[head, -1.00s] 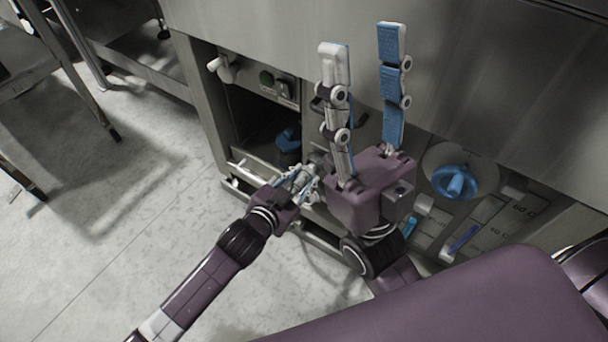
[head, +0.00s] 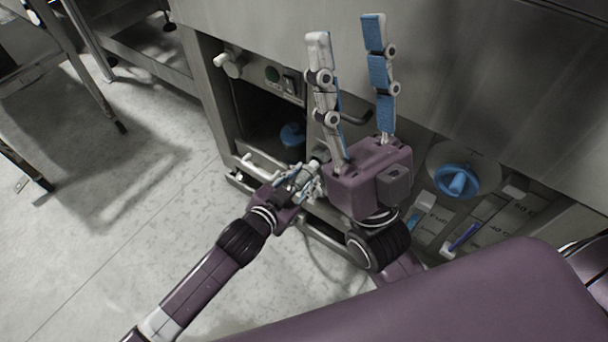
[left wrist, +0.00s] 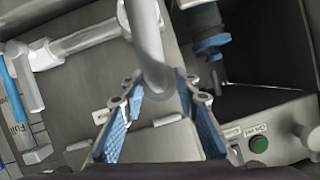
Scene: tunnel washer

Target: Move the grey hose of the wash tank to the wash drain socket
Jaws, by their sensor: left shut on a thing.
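The grey hose (left wrist: 149,42) runs down from the top of the left wrist view, between my left fingers. My left gripper (left wrist: 163,112) is shut on it; in the head view this gripper (head: 308,178) is low at the machine's front, partly behind my right gripper. My right gripper (head: 345,28) is open and empty, its long fingers pointing up in front of the steel panel. A pipe with a blue collar (left wrist: 212,45) stands in the recess beside the hose. I cannot tell which part is the wash drain socket; the small labels nearby are not readable.
A green button (left wrist: 258,145) sits on a panel beside the recess. A blue knob (head: 457,182) and a labelled level panel (head: 490,222) are right of my right gripper. A white pipe (left wrist: 80,40) crosses the left wrist view.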

